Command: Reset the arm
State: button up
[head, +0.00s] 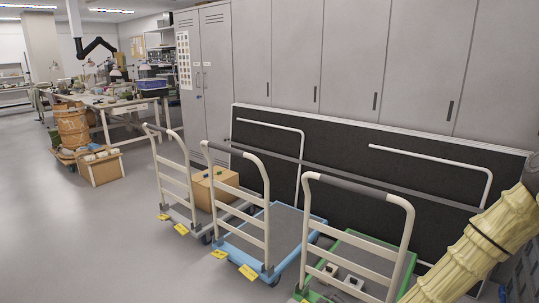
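My gripper is not in view, and no part of my arm can be made out for sure. This one head view looks across a workshop room. No sherds can be told apart at this distance. A long worktable (110,101) stands at the far left, with many small items and lamps on it that are too small to name.
Three hand trolleys stand at the centre: grey with a cardboard box (214,186), blue (270,236), green (372,248). Dark panels (340,150) lean on grey cabinets (350,50) behind. A pale yellow ribbed column (480,245) slants at right. The left floor (60,240) is clear.

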jog(key=s+a+f+n+g+h, duration=0.15)
jog(key=s+f+n+g, duration=0.3)
jog(key=s+f, duration=1)
jog(key=s+d+f+n+g+h, duration=0.1)
jog(key=s+d+f+n+g, duration=0.15)
jog(key=s, duration=0.95)
jog(key=s+d+f+n+g+h, duration=0.1)
jog(key=s+d+f+g+h, duration=0.2)
jog(key=s, duration=0.9)
notch_tip(320, 180, up, 14)
jog(key=g+y+p, duration=0.1)
jog(key=p, duration=1.2)
jog(key=shift+a+r+p, duration=0.2)
jog(key=shift+p, duration=0.15)
